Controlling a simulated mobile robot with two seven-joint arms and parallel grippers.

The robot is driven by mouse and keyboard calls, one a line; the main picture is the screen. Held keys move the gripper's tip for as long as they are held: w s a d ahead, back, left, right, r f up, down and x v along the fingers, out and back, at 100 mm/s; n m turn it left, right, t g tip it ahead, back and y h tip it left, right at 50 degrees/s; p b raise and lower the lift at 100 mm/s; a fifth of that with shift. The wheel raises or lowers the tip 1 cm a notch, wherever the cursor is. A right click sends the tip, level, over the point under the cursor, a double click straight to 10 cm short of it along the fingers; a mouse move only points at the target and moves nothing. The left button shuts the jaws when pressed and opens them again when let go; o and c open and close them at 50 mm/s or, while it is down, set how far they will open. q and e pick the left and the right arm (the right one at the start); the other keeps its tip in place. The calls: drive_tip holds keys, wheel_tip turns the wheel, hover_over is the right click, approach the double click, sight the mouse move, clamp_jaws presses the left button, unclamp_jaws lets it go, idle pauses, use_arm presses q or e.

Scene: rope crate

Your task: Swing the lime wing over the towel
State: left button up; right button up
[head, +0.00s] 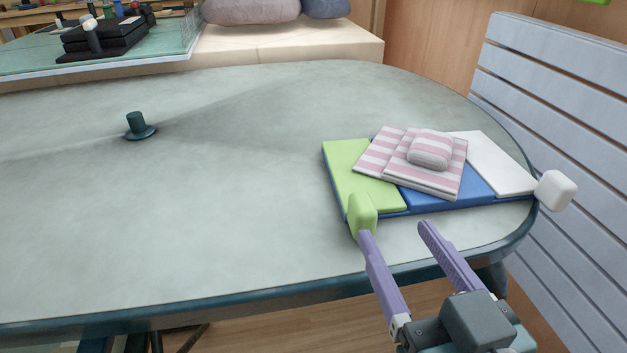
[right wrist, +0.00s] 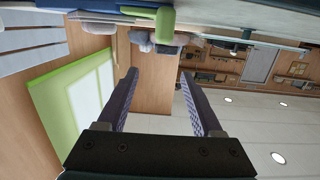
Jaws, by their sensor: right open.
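The lime wing (head: 350,170) lies flat at the left of a blue panel (head: 470,186), with a lime knob (head: 361,214) at its front edge. A pink-and-white striped folded towel (head: 385,150) lies on the blue panel, and its left part overlaps the lime wing. My right gripper (head: 396,230) is open and empty at the table's front edge. Its left fingertip appears right at the lime knob; I cannot tell if they touch. In the right wrist view the lime knob (right wrist: 188,27) is beyond the open fingers (right wrist: 159,76). My left gripper is not in view.
A white wing (head: 492,162) with a white knob (head: 556,190) lies at the right. A striped pad (head: 429,150) sits on the towel. A dark teal peg (head: 138,125) stands on the otherwise clear left of the table (head: 220,220). A slatted light-blue panel (head: 560,120) stands right of the table.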

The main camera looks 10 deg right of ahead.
drive_tip(key=t+b, duration=0.1)
drive_tip(key=b, duration=0.2)
approach(368, 223)
drive_tip(key=w, duration=0.2)
drive_tip(key=shift+h, duration=0.3)
drive_tip(key=w+b, duration=0.2)
drive_tip(key=w, duration=0.8)
drive_tip(key=shift+w+a+f+b, duration=0.1)
drive_tip(key=shift+w+a+b, duration=0.05)
drive_tip(key=shift+b, duration=0.25)
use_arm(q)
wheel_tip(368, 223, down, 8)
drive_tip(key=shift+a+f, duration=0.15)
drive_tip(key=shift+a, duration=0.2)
use_arm(e)
drive_tip(key=c, duration=1)
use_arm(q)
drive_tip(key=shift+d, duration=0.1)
use_arm(e)
clamp_jaws()
